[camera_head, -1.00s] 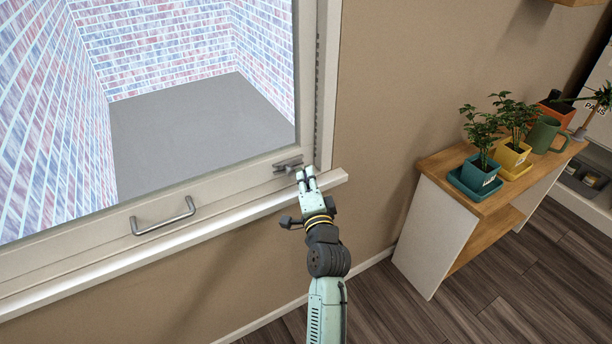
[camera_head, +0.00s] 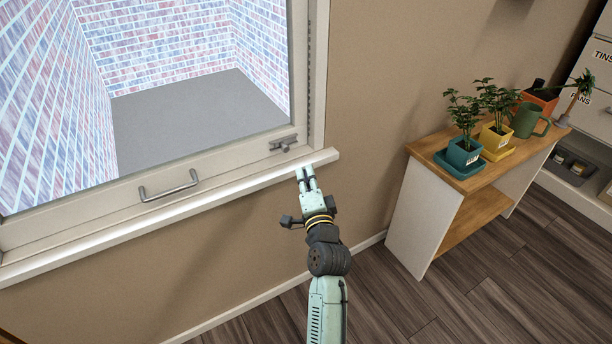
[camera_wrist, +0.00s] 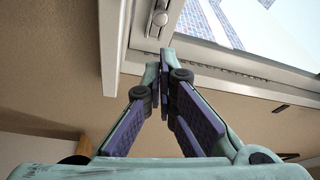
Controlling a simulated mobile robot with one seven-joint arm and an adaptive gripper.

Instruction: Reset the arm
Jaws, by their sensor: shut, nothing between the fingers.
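My gripper (camera_head: 306,172) is shut and empty, at the end of my arm, which reaches up from the bottom of the head view. In that view its tips overlap the front edge of the white window sill (camera_head: 255,183); I cannot tell whether they touch it. The window latch (camera_head: 284,143) lies a little above and left of the tips, apart from them. In the wrist view the fingers (camera_wrist: 167,62) meet at their tips, with the window latch (camera_wrist: 160,18) beyond them.
The window frame has a metal pull handle (camera_head: 169,187) at lower left. To the right stands a wooden-topped shelf unit (camera_head: 425,151) with potted plants, including a teal pot (camera_head: 463,156), and a green mug (camera_head: 529,121). Floor (camera_head: 500,262) is clear in front of it.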

